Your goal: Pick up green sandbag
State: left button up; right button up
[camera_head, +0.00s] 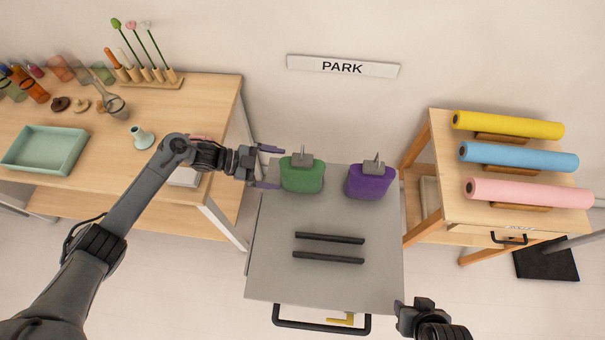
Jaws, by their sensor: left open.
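The green sandbag (302,176) stands upright at the back left of the grey table top (275,268), with a grey clip-like handle (302,159) on top. My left gripper (271,167) is open just to the left of the green sandbag, its two fingers pointing right toward it. The lower fingertip comes close to the sandbag's left side; I cannot tell whether it touches. Nothing is between the fingers. My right gripper (416,312) is only partly in view at the bottom right, and its fingers do not show clearly.
A purple sandbag (370,182) stands right of the green one. Two dark bars (329,248) lie mid-table. A wooden workbench (85,125) is at left. A wooden stand with yellow (508,124), blue (518,157) and pink (525,192) rolls is at right.

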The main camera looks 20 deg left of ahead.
aim_at(294, 170)
pick_arm(q)
jog(key=shift+x, duration=1.1)
jog(key=x, duration=0.4)
jog(key=shift+d, duration=0.1)
jog(key=c, duration=1.8)
jog(key=shift+w+r, duration=0.1)
jog(key=shift+r, duration=0.2)
jog(key=shift+c, duration=0.2)
jog(key=shift+r, duration=0.1)
